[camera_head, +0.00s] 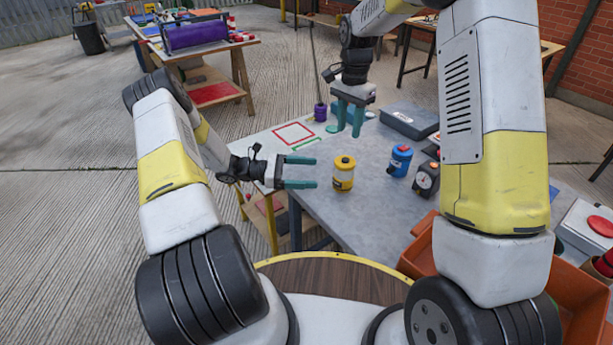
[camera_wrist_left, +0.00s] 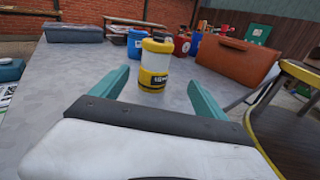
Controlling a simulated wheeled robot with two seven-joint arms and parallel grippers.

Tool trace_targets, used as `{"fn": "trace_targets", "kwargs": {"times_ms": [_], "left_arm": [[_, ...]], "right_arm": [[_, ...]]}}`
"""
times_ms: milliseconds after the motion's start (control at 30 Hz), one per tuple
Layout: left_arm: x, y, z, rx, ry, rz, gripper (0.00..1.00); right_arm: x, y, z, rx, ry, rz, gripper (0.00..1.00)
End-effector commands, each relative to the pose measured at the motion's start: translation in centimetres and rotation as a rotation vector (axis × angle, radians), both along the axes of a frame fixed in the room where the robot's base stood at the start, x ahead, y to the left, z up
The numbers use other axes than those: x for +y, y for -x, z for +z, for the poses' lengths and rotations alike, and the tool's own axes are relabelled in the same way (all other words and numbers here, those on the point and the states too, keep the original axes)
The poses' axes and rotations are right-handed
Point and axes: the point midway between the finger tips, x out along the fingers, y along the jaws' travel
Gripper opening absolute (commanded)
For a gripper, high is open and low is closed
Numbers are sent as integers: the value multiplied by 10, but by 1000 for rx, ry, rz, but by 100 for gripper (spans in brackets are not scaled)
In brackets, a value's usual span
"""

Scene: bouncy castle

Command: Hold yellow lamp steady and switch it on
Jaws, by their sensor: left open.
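The yellow lamp (camera_head: 343,174), with a white middle band, stands upright on the grey table (camera_head: 385,215) near its front edge. In the left wrist view the lamp (camera_wrist_left: 155,66) stands ahead, between the lines of the two fingers, with dark lettering on its lower part. My left gripper (camera_head: 299,172) is open and empty, just left of the lamp, its fingers pointing at it and apart from it. My right gripper (camera_head: 347,122) points down above the back of the table with its fingers apart and nothing seen between them. The lamp's switch is not clearly visible.
A blue lamp (camera_head: 399,160) and a black dial device (camera_head: 426,180) stand right of the yellow lamp. A grey box (camera_head: 410,120) lies at the back. An orange bin (camera_head: 420,247) is at the front right. A red-framed square (camera_head: 294,133) marks the left end.

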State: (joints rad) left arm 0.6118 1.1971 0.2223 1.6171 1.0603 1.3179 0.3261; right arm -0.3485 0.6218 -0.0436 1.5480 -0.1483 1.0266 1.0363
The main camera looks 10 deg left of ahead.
Motion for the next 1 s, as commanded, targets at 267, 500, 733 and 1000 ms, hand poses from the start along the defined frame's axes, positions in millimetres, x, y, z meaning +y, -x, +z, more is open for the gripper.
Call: {"fn": "trace_targets", "kwargs": {"times_ms": [267,500,733,1000], "left_arm": [[-2,-6,-18,42,64,52,84],[-39,-13,-17,42,64,50,84],[-82,-21,-17,43,63,50,84],[-110,-27,-17,41,61,52,84]], "right_arm": [[0,0,0,0,0,0,36],[0,0,0,0,0,0,36],[0,0,0,0,0,0,36],[0,0,0,0,0,0,36]]}}
